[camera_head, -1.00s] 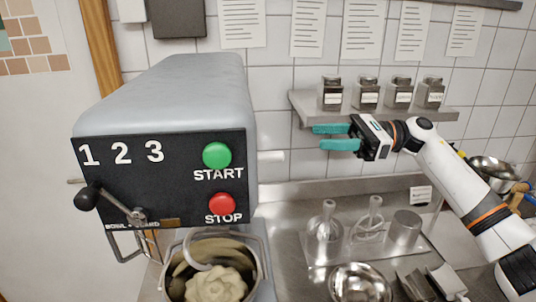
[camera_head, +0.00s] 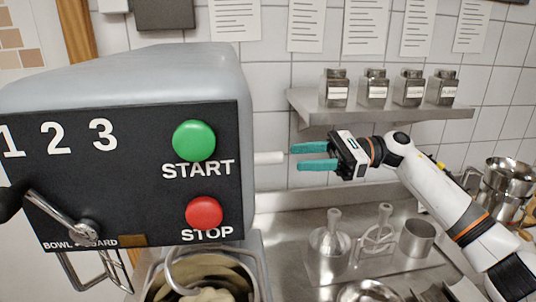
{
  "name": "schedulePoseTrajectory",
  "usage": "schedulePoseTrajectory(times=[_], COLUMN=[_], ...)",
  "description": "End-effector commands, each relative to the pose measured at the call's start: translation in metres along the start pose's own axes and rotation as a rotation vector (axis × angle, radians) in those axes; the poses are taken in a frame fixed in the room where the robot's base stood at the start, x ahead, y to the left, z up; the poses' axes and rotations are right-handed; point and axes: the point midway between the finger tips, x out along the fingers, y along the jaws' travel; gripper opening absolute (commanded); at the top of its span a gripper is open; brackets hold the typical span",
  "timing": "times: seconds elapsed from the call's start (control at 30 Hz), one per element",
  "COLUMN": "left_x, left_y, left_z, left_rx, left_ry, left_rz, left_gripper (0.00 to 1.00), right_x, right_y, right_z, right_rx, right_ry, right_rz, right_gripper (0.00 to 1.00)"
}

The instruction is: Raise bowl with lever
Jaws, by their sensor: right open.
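The large grey mixer (camera_head: 130,78) stands at left with a black front panel. A short pale lever (camera_head: 269,158) sticks out from its right side. The metal bowl (camera_head: 256,272) shows under the mixer head with a hook above pale dough; its lower part is cut off by the frame. My right gripper (camera_head: 295,157) has two teal fingers, open and empty, pointing left. Its fingertips are just right of the lever's end in the picture; whether they touch it I cannot tell. My left gripper is not in view.
A black-knobbed crank (camera_head: 60,215) sits on the panel below the digits. A green START button (camera_head: 194,140) and red STOP button (camera_head: 204,213) are on the panel. A wall shelf (camera_head: 380,113) with several jars is above my right gripper. Metal tools stand on the counter (camera_head: 290,245) below.

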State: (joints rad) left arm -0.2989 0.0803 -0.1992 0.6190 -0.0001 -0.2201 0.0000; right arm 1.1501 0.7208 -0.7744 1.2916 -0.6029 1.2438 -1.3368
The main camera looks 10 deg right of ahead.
Motion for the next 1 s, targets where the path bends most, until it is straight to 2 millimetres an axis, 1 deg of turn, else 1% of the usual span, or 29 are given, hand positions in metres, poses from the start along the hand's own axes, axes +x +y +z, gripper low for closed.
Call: schedulePoseTrajectory(times=[0.03, 0.2, 0.3, 0.4, 0.53, 0.8, 0.83, 0.87, 1.0], left_x=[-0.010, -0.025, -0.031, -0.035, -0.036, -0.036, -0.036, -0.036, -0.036], left_y=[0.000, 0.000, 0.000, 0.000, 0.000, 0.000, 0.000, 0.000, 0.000], left_z=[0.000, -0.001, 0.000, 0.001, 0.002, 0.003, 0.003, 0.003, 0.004], left_rx=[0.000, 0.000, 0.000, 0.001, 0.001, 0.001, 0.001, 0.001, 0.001], left_ry=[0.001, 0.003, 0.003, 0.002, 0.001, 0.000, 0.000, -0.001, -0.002], left_rz=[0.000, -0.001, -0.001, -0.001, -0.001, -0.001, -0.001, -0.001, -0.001], left_gripper=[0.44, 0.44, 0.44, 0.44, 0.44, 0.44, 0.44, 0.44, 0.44], right_x=[0.013, 0.046, 0.061, 0.072, 0.079, 0.081, 0.081, 0.081, 0.080], right_y=[0.000, 0.000, 0.000, 0.000, 0.000, 0.000, 0.000, 0.000, 0.000], right_z=[-0.005, -0.005, -0.004, -0.002, -0.001, 0.000, 0.000, 0.000, 0.000], right_rx=[0.002, 0.001, 0.001, 0.001, 0.001, 0.000, 0.000, 0.000, 0.000], right_ry=[0.001, 0.001, 0.001, 0.000, 0.000, 0.000, 0.000, 0.000, 0.000], right_rz=[-0.005, -0.004, -0.003, -0.002, 0.001, 0.001, 0.000, 0.000, 0.001], right_gripper=[0.45, 0.45, 0.45, 0.45, 0.45, 0.45, 0.43, 0.39, 0.16])
